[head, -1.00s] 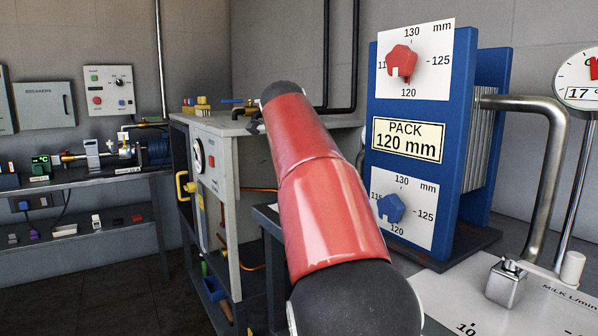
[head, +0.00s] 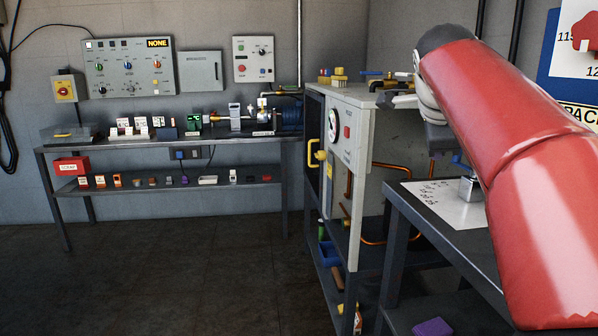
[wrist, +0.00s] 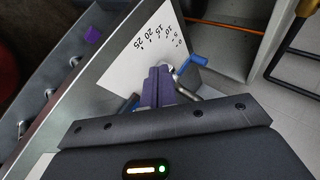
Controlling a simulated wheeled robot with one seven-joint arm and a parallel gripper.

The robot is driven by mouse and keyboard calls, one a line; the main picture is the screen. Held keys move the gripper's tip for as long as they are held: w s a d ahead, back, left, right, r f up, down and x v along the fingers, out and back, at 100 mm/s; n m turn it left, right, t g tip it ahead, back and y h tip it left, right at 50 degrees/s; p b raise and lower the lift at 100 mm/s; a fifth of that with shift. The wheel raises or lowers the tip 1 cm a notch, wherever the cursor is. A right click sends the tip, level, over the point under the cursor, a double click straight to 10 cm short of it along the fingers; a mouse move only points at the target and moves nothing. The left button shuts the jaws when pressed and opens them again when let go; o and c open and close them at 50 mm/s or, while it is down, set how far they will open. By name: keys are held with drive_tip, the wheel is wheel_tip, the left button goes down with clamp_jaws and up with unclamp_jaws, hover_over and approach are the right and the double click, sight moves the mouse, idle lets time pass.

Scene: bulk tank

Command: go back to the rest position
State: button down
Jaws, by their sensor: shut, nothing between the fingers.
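My gripper (wrist: 159,72) is shut and empty in the wrist view, its two dark fingers together. It appears over a white scale plate (wrist: 128,58) marked from 0 to 25. A blue-handled crank (wrist: 192,66) shows just beyond the fingertips; I cannot tell the gap between them. In the head view my red arm fills the right side and hides part of what is behind it; the fingers are not clearly seen there.
The scale plate (head: 448,208) lies on a dark table at right. A grey cabinet (head: 345,150) with a yellow handle stands left of it. A long bench (head: 170,146) with small parts lines the back wall. The dark floor (head: 170,275) at left is clear.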

drive_tip(key=s+a+f+n+y, duration=0.1)
drive_tip(key=s+a+f+n, duration=0.3)
drive_tip(key=s+f+n, duration=0.3)
drive_tip(key=s+a+f+n+g+y, duration=0.1)
drive_tip(key=s+a+f+n+y, duration=0.1)
drive_tip(key=s+a+f+n, duration=0.2)
drive_tip(key=s+a+f+n+y, duration=0.1)
drive_tip(key=s+a+f+n, duration=0.3)
drive_tip(key=s+f+n, duration=0.6)
drive_tip(key=s+f, duration=0.3)
drive_tip(key=f, duration=0.4)
drive_tip(key=shift+s+f+g, duration=0.3)
drive_tip(key=shift+f, duration=0.1)
